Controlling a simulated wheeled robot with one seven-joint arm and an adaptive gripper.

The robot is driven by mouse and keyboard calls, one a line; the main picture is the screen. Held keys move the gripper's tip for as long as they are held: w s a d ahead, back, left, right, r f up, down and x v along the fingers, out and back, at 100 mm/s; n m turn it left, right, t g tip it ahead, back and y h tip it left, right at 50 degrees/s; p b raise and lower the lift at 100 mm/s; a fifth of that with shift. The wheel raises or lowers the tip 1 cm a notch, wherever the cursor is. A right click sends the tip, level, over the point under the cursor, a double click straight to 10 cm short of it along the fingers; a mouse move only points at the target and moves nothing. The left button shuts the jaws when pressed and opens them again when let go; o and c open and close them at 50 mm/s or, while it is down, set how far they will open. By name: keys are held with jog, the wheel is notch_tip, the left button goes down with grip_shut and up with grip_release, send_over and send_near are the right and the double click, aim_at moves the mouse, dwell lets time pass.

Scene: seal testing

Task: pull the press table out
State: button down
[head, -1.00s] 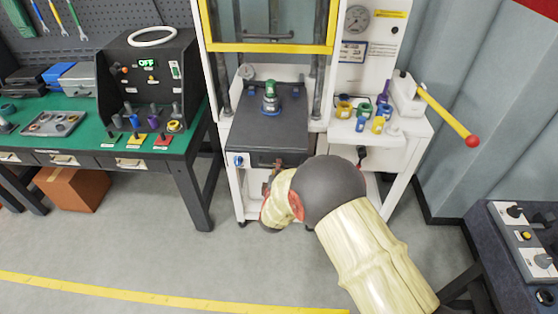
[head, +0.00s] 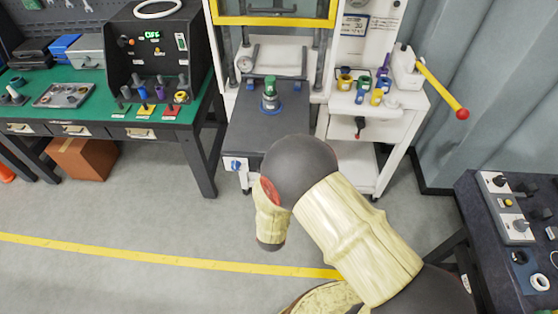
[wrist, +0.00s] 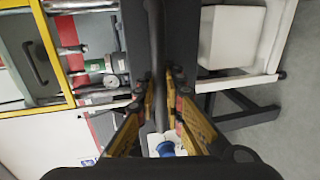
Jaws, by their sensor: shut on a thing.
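The press table (head: 243,128) is a dark slab in the head view. It stands out of the white press frame toward me, with a green-topped cylinder (head: 270,97) on it. Its front right part is hidden behind my arm. A blue knob (head: 235,165) is at its front left corner. In the wrist view, my gripper (wrist: 161,88) is shut on a dark bar, the table's handle (wrist: 156,45), which runs between its fingers. The handle and gripper are hidden by my arm in the head view. A blue and white knob (wrist: 165,146) shows between the finger bases.
A white side shelf (head: 375,112) with several coloured parts and a red-tipped yellow lever (head: 440,88) is to the right. A green bench (head: 92,108) is at left, a dark control desk (head: 510,235) at lower right. The floor (head: 150,220) in front is clear.

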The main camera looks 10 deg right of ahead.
jog(key=s, duration=0.2)
jog(key=s+a+p, duration=0.1)
jog(key=shift+s+f, duration=0.2)
jog(key=shift+s, duration=0.2)
jog(key=c, duration=2.3)
grip_release()
jog(key=shift+c, duration=0.2)
jog(key=shift+o, duration=1.3)
jog(key=shift+s+a, duration=0.1)
jog(key=shift+s, duration=0.05)
jog(key=shift+o, duration=1)
jog(key=shift+r, duration=0.1)
